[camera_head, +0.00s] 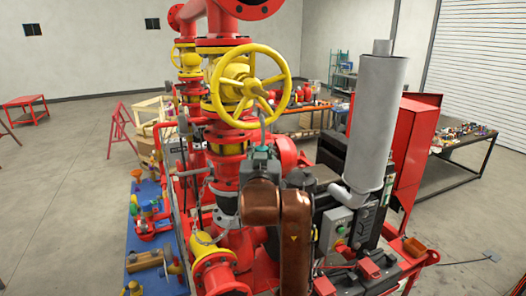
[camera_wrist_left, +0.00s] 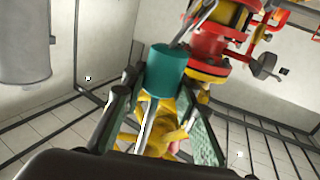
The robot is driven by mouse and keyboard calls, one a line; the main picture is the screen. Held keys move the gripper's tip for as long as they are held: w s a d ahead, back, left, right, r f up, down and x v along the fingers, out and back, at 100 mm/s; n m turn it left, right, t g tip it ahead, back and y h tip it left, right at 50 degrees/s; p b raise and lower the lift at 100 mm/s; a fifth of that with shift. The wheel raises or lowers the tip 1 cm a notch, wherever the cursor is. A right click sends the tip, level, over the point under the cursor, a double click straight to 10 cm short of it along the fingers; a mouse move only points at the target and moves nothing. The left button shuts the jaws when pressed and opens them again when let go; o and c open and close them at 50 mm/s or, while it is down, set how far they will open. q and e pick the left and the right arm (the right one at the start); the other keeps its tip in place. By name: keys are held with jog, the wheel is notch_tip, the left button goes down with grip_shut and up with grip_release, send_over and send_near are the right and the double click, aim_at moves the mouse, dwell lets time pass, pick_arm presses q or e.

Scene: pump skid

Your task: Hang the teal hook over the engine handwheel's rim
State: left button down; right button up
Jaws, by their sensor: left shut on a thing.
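The teal hook (camera_wrist_left: 166,72) has a teal cylindrical grip with a grey metal rod running out of both ends. My left gripper (camera_wrist_left: 160,92) is shut on the teal grip, which sits between its fingers. In the head view the left gripper (camera_head: 262,152) is in front of and below a large yellow handwheel (camera_head: 215,92), and the hook's grey metal rises in front of the wheel's lower rim. I cannot tell whether the metal touches the rim, or whether this wheel is the engine's. My right gripper is not in view.
Red pipework (camera_head: 238,165) stands close around the left gripper. A grey exhaust cylinder (camera_head: 375,120) rises to the right. A blue bench (camera_head: 150,245) with parts lies at left, and a table (camera_head: 465,150) stands at far right.

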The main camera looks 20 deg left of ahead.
pick_arm(q)
jog(key=shift+w+a+p, duration=0.35)
jog(key=shift+w+a, duration=0.35)
jog(key=shift+a, duration=0.15)
dwell(0.6)
jog(key=shift+w+a, duration=0.1)
dwell(0.4)
jog(key=shift+w+a+p, duration=1)
jog(key=shift+w+a, duration=0.25)
jog(key=shift+a, duration=0.15)
dwell(0.5)
jog(key=shift+f, duration=0.2)
dwell(0.5)
jog(key=shift+f+b, duration=0.6)
jog(key=shift+f, duration=0.5)
